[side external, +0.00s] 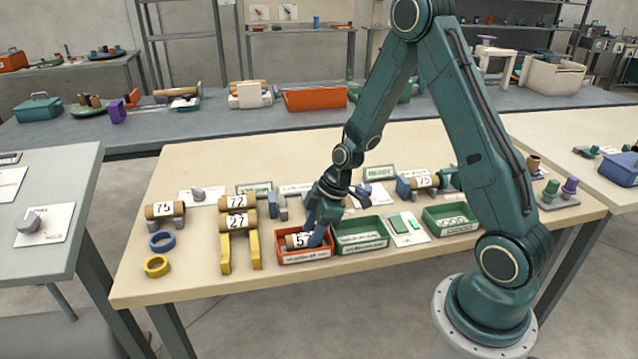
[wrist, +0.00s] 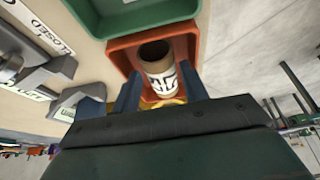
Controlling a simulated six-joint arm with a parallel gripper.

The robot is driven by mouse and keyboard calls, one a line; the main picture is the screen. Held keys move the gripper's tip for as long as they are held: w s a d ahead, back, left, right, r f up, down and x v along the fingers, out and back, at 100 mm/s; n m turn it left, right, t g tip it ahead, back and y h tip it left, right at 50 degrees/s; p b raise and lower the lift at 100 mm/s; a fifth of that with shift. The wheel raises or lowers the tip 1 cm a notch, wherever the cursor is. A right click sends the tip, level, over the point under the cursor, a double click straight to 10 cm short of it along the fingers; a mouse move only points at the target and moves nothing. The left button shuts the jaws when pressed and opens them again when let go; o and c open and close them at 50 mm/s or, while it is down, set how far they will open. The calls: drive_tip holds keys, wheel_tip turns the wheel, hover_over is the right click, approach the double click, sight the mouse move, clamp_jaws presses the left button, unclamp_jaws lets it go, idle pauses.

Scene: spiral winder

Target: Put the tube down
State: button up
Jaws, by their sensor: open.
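A brown cardboard tube (side external: 297,240) with a white number label lies in the orange-red bin (side external: 305,259) at the table's front edge. The label is partly covered; a 5 shows first. In the wrist view the tube (wrist: 158,62) shows its hollow end, inside the same bin (wrist: 119,57). My gripper (side external: 317,236) reaches down into this bin. Its blue fingers (wrist: 158,80) stand open on either side of the tube. I cannot tell whether either finger touches it.
Green bins (side external: 361,234) stand right of the orange one. To the left, tubes marked 72 (side external: 238,201) and 27 (side external: 238,220) lie near yellow supports (side external: 225,254). A tube marked 75 (side external: 165,209) and blue and yellow rings (side external: 157,265) are farther left.

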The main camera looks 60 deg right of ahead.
drive_tip(key=v, duration=1.1)
drive_tip(key=shift+a, duration=0.1)
idle(0.5)
drive_tip(key=s+a+r+m+t+h, duration=0.1)
drive_tip(key=s+a+r+m, duration=0.3)
drive_tip(key=s+r, duration=0.4)
drive_tip(key=s+a+r+m+t+h, duration=0.1)
drive_tip(key=s+a+r+m+h, duration=0.1)
drive_tip(key=s+a+r+m, duration=0.3)
drive_tip(key=s+r, duration=0.3)
drive_tip(key=s, duration=0.2)
drive_tip(key=shift+r, duration=0.2)
